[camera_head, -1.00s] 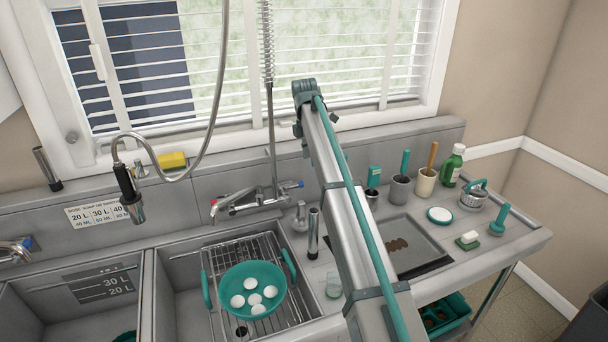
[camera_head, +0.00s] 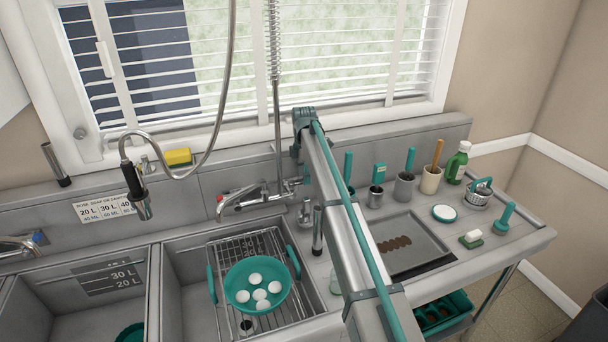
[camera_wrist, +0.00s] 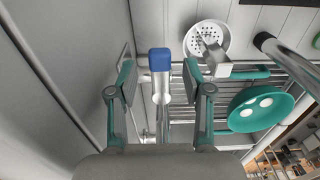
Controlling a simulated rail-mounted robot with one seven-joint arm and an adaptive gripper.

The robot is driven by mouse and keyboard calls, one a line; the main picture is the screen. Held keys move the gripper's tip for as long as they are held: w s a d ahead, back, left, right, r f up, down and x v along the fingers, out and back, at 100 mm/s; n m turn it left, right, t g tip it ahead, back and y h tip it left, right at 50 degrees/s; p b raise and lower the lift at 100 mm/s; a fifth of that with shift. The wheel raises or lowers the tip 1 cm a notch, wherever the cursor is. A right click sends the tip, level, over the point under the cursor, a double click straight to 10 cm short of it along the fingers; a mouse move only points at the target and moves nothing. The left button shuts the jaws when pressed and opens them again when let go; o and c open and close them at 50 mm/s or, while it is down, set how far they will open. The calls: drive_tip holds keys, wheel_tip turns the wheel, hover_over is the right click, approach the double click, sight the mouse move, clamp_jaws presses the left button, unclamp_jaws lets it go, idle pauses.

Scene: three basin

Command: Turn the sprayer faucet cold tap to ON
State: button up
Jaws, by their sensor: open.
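The sprayer faucet (camera_head: 245,203) is a chrome mixer on the back ledge above the right basin, with a tall riser and spring hose. Its red-marked tap is at the left end. Its blue-capped cold tap (camera_wrist: 160,59) shows in the wrist view, between my gripper's fingers. My gripper (camera_wrist: 158,76) is open, with one teal finger on each side of the cold tap. I see gaps at both sides and cannot confirm contact. In the head view my arm covers most of the gripper and the area by the cold tap.
A teal colander (camera_head: 238,283) with several white eggs sits on a wire rack in the right basin. A black spray head (camera_head: 134,187) hangs at the left. A chrome upright tube (camera_head: 317,230) stands close to the faucet. Cups with brushes (camera_head: 404,186) line the right ledge.

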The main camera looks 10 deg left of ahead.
drive_tip(key=shift+f, duration=0.5)
clamp_jaws()
